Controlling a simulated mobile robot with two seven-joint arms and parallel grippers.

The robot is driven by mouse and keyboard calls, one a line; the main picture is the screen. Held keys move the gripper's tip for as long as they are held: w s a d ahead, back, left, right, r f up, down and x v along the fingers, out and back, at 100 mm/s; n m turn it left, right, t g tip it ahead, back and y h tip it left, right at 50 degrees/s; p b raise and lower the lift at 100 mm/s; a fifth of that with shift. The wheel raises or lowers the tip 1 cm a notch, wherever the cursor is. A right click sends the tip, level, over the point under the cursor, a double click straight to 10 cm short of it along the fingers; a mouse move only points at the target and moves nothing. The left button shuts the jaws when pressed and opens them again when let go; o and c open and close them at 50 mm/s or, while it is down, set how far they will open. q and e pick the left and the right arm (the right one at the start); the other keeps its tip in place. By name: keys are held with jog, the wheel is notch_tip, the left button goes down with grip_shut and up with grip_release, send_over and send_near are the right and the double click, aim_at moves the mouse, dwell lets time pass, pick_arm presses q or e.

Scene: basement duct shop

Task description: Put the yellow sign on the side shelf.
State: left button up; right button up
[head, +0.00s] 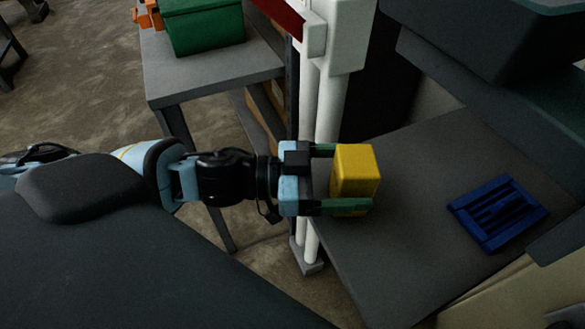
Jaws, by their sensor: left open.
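A yellow block-like piece (356,168), the only yellow object that could be the sign, stands at the left part of a dark grey flat surface (420,250), which may be the side shelf. My left gripper (346,179) comes in from the left with its fingers open on either side of the yellow piece, one at its far side and one at its near side. I cannot tell whether the fingers touch it. Its underside is hidden. My right gripper is not in view.
A blue slotted tray (497,213) lies on the grey surface at right. A grey table (200,75) with a green bin (203,25) stands at upper left. White posts (331,105) rise just behind my left gripper. A dark bin (480,40) overhangs at upper right.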

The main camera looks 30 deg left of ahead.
aim_at(335, 178)
pick_arm(q)
jog(key=v, duration=0.3)
jog(key=shift+s+a+f+b, duration=0.2)
jog(key=shift+b, duration=0.2)
jog(key=shift+s+a, duration=0.3)
jog(key=shift+a, duration=0.3)
jog(key=shift+s+a+b, duration=0.4)
jog(key=shift+s+a, duration=0.05)
jog(key=shift+a, duration=0.05)
jog(key=shift+v, duration=1.45)
jog(key=shift+r, duration=0.15)
